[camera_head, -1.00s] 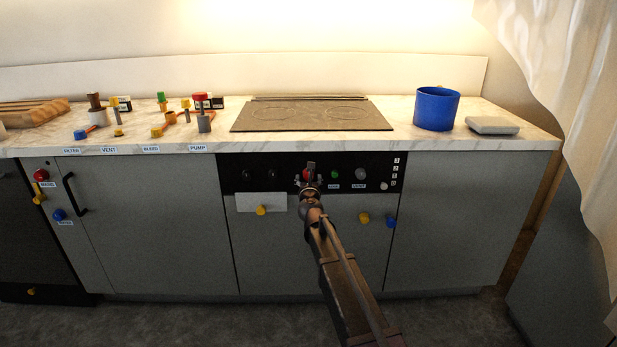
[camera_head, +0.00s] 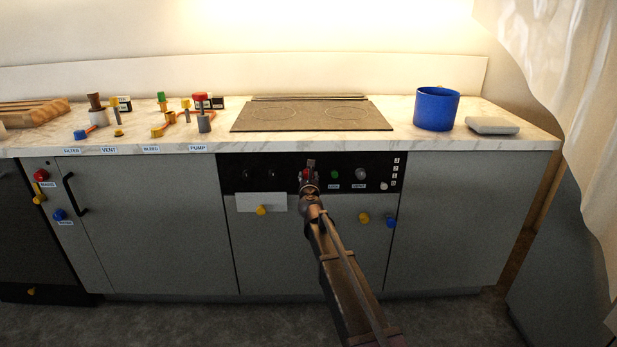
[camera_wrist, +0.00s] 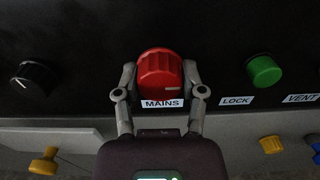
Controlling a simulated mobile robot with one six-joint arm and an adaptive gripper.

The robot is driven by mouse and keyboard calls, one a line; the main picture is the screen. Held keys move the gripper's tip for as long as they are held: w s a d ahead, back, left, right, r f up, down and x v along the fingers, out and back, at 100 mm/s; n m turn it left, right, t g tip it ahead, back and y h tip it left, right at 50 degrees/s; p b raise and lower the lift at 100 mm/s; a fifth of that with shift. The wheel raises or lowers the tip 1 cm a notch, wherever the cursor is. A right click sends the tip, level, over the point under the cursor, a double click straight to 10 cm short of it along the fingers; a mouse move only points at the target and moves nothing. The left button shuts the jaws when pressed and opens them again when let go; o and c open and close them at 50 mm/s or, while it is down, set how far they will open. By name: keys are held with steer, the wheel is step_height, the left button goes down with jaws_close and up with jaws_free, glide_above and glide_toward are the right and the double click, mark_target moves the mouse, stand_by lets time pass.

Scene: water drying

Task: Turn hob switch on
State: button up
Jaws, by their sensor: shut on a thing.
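A red ribbed knob (camera_wrist: 160,76) labelled MAINS sits on the black control panel (camera_head: 240,172) below the hob (camera_head: 310,115); its white mark points right in the wrist view. A bit of the red knob (camera_head: 307,174) shows in the head view past my gripper (camera_head: 310,172). In the wrist view my gripper (camera_wrist: 160,79) has one finger on each side of the knob, shut on it. A black knob (camera_wrist: 34,76) with a white mark is to its left, a green knob (camera_wrist: 264,70) labelled LOCK to its right. No hob label is readable.
Yellow knobs (camera_head: 261,210) and a blue knob (camera_head: 391,221) stick out below the panel. A blue pot (camera_head: 436,108) and a grey slab (camera_head: 492,125) stand on the counter right of the hob. Several valves and handles (camera_head: 170,123) stand at the left.

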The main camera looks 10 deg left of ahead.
steer(key=shift+n, duration=0.3)
steer(key=n, duration=0.4)
steer(key=shift+w, duration=0.1)
steer(key=n, duration=0.4)
steer(key=shift+n, duration=0.4)
steer(key=n, duration=0.4)
steer(key=shift+n, duration=2.3)
steer(key=o, duration=1.1)
steer(key=shift+o, duration=0.2)
